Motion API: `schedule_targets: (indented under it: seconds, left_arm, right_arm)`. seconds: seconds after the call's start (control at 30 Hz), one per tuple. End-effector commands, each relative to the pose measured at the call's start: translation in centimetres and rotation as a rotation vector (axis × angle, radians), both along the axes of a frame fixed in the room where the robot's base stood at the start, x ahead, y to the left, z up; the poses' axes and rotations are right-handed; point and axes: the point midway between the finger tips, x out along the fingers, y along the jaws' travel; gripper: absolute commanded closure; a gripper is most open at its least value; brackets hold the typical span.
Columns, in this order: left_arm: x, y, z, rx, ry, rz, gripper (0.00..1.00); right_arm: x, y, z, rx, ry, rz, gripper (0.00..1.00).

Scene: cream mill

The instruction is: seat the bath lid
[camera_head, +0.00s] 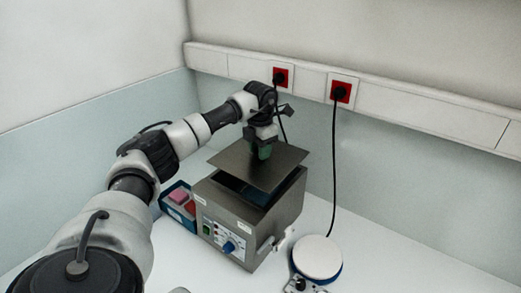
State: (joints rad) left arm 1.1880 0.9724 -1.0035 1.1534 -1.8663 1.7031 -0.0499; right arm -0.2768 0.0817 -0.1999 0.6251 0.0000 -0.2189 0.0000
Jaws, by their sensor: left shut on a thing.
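The bath lid (240,165) is a flat grey metal plate. My left gripper (264,150) is shut on the lid's green handle (265,153). The lid is over the top of the metal water bath (276,221), turned and tilted relative to its rim, with the dark opening (240,189) showing below the lid's front edge. The lid appears apart from the rim at the front; contact at the back is hidden. The bath's front has a blue knob (229,247). My right gripper is not in view.
A blue box (165,208) with pink and red things stands left of the bath. A round white-topped device (318,257) stands at the right. Cables hang from two red wall sockets (341,91) behind. The white bench is clear at the far right.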

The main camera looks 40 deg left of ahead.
Motion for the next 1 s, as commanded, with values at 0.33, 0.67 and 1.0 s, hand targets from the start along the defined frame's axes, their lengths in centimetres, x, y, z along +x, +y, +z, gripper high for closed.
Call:
schedule_targets:
  seconds: [0.33,0.67,1.0]
  left_arm:
    - [0.0,0.0,-2.3,0.000,-0.001,-0.001,0.88]
    - [-0.1,0.0,-4.3,0.000,-0.001,-0.001,0.88]
    - [0.0,0.0,-4.6,0.000,-0.001,-0.001,0.88]
  right_arm:
    - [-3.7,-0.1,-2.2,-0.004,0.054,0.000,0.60]
    - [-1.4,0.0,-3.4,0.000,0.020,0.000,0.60]
    - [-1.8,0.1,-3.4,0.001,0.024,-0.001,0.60]
